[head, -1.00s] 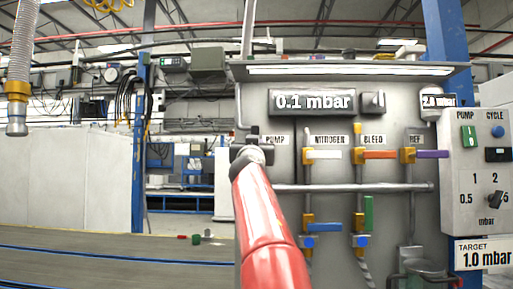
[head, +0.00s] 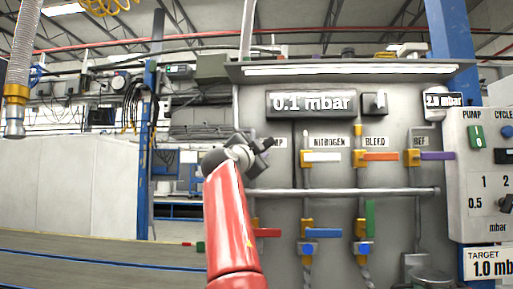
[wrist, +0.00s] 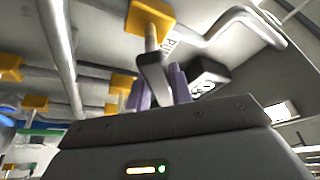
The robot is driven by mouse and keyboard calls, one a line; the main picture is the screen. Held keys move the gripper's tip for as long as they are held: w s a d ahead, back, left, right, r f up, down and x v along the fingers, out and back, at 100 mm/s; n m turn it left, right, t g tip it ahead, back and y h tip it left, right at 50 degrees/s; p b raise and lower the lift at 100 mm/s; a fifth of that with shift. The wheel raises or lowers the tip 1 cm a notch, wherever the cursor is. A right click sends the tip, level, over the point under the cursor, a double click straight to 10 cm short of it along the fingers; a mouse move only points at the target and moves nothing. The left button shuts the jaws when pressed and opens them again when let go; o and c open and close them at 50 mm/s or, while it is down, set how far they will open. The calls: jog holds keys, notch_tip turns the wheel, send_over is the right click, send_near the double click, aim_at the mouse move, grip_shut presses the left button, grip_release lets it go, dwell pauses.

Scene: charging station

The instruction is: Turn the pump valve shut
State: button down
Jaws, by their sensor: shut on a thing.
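The pump valve stands at the left end of the valve row on the grey panel. Its body is hidden behind my gripper (head: 256,156) in the head view, and its label is mostly covered. In the wrist view a yellow valve body (wrist: 151,16) carries a stem and a dark grey handle (wrist: 153,72). The purple fingers of my gripper (wrist: 162,88) stand on either side of this handle, shut on it. My gripper is tilted in the head view. The gauge display (head: 312,102) reads 0.1 mbar.
Nitrogen (head: 322,156), bleed (head: 380,156) and purple ref (head: 437,156) levers stand to the right. A horizontal pipe (head: 350,191) crosses below them. Red (head: 266,232), blue (head: 323,232) and green (head: 370,218) levers sit lower. A control box (head: 480,200) is at far right.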

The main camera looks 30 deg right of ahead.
jog(key=shift+s+d+f+m+g+y+p, duration=0.1)
jog(key=shift+f+m+g+p, duration=0.2)
jog(key=shift+m, duration=0.55)
jog(key=shift+s+d+f+m+g+y+p, duration=0.1)
jog(key=shift+m+g+p, duration=0.15)
jog(key=shift+m+g, duration=0.4)
jog(key=shift+f+m+g+y+p, duration=0.15)
jog(key=shift+m+p, duration=0.1)
jog(key=shift+m, duration=0.75)
jog(key=c, duration=1.2)
grip_release()
jog(key=shift+c, duration=0.2)
jog(key=b+v, duration=0.4)
jog(key=v, duration=0.3)
jog(key=shift+s+a, duration=0.2)
jog(key=shift+a, duration=0.1)
jog(key=shift+f, duration=0.1)
